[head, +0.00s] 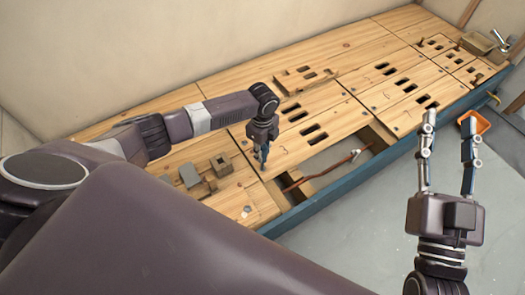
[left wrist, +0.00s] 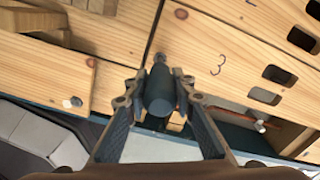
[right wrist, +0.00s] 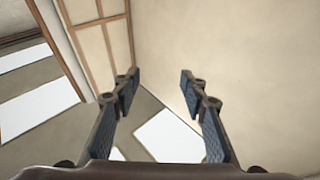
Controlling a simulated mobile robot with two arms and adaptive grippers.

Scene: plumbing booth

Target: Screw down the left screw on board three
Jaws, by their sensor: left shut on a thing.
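Board three (left wrist: 235,45), a wooden board marked with a "3" and with dark slots, lies under my left gripper; it also shows in the head view (head: 335,122). My left gripper (left wrist: 160,92) is shut on a dark screwdriver (left wrist: 160,95), seen nearly end-on from its handle. The same gripper (head: 262,150) points down at the near left corner of board three in the head view. The screwdriver's tip is near that corner; whether it touches a screw is hidden. My right gripper (head: 448,140) is open and empty, off the bench's front edge.
An opening in the bench holds a reddish pipe (head: 322,172). Wooden blocks (head: 220,165) and a grey block (head: 189,175) stand left of my left gripper. An orange bin (head: 476,121) is beyond my right gripper. The grey floor in front is clear.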

